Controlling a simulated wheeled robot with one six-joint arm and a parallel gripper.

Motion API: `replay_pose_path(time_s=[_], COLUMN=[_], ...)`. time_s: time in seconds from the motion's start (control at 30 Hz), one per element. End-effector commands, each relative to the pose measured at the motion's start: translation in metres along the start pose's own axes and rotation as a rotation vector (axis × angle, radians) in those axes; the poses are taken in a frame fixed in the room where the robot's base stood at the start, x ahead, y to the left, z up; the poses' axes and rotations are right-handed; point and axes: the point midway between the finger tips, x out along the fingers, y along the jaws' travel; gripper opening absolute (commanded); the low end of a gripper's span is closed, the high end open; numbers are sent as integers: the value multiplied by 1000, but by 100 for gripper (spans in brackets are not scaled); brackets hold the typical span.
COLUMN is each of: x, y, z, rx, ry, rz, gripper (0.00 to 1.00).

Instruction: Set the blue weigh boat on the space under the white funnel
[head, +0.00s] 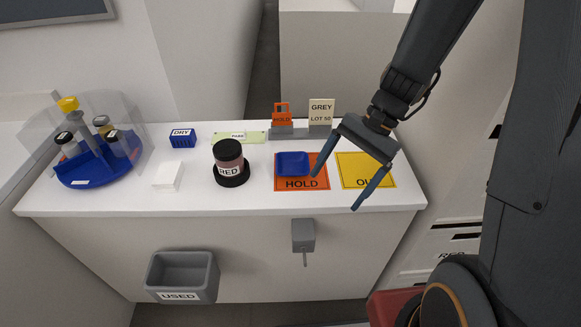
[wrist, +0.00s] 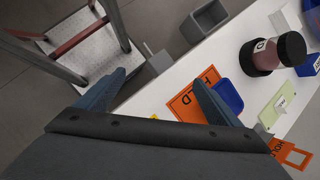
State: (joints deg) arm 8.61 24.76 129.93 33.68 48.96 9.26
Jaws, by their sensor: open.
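The blue weigh boat (head: 293,161) is a shallow square dish lying on the orange HOLD mat (head: 288,185) on the white counter. In the wrist view the boat (wrist: 229,95) is partly hidden behind one of my fingers. My gripper (head: 337,191) is open and empty, above the counter's front right, between the HOLD mat and the yellow mat (head: 383,180). In the wrist view my gripper (wrist: 160,80) has its fingers wide apart, with nothing between them.
A RED jar (head: 229,160) stands left of the HOLD mat. Behind are a HOLD tag (head: 281,115) and a GREY LOT 50 sign (head: 321,112). A flat white block (head: 168,176), a blue DRY box (head: 182,138) and a blue carousel (head: 90,179) are further left. A grey USED bin (head: 182,270) hangs in front.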

Motion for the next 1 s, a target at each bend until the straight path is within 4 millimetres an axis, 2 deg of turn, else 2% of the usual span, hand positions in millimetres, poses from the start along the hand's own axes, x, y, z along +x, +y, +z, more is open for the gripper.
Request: replay_pose_path(time_s=[0.07,0.2,0.4,0.6,1.0], x=[11,15,9,7,38], y=[-21,-62,-98,-112,-132], z=[-12,-34,-66,-78,-62], rx=[157,387,573,632,635], ry=[-123,-320,-505,-572,-575], rz=[-84,-244,-410,-472,-473], gripper=[87,87,87,87,87])
